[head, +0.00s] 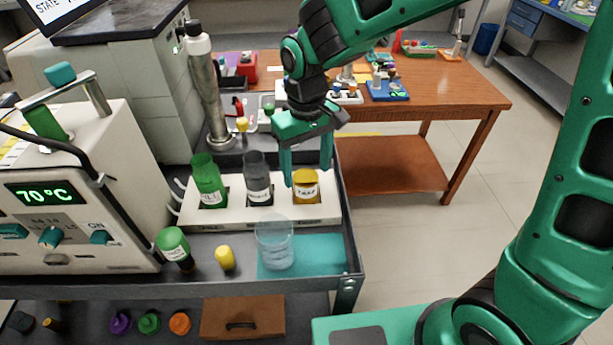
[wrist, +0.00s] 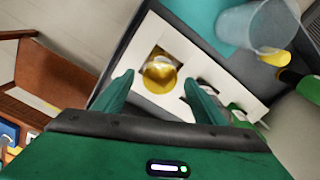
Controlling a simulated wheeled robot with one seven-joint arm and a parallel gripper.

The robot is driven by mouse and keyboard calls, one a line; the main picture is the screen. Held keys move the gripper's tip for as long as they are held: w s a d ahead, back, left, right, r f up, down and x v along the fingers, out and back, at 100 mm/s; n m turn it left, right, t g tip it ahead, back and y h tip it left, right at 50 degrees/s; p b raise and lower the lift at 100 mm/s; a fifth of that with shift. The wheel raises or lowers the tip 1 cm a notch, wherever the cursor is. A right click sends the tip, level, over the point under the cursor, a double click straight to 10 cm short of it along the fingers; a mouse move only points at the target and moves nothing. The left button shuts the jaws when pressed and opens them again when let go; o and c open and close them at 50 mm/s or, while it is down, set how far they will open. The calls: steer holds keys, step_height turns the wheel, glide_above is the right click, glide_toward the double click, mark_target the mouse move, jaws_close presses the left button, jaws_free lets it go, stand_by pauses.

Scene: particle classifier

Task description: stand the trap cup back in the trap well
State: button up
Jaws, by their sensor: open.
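The amber trap cup (head: 306,188), with a white label too small to read surely, stands upright in the right-hand well of the white rack (head: 328,212). In the wrist view the cup (wrist: 160,76) shows inside its square well, between my two fingers. My gripper (head: 307,174) is open, pointing down, with its fingertips on either side of the cup's top. It also shows in the wrist view (wrist: 158,82), holding nothing. How deep the cup sits is not clear. Whether the fingers touch it cannot be told.
A green bottle (head: 208,182) and a grey bottle (head: 257,180) fill the other wells. A clear beaker (head: 275,245) stands on a teal mat (head: 330,256) in front. A small green-capped bottle (head: 173,246) and a yellow piece (head: 225,258) stand nearby. The heater (head: 75,205) is left.

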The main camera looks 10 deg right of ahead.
mark_target(307, 178)
step_height(307, 178, up, 8)
steer(key=shift+f, duration=0.15)
steer(key=s+d+r+m, duration=0.1)
steer(key=s+d+m, duration=0.1)
steer(key=d, duration=0.8)
steer(key=s+d+m, duration=0.1)
steer(key=d+m, duration=0.2)
steer(key=d, duration=0.7)
steer(key=s+d+f+m, duration=0.3)
steer(key=s+d+m, duration=0.3)
steer(key=s+d, duration=0.9)
steer(key=s, duration=0.2)
steer(key=shift+s+d, duration=0.15)
steer(key=shift+s, duration=0.25)
steer(key=shift+f, duration=0.1)
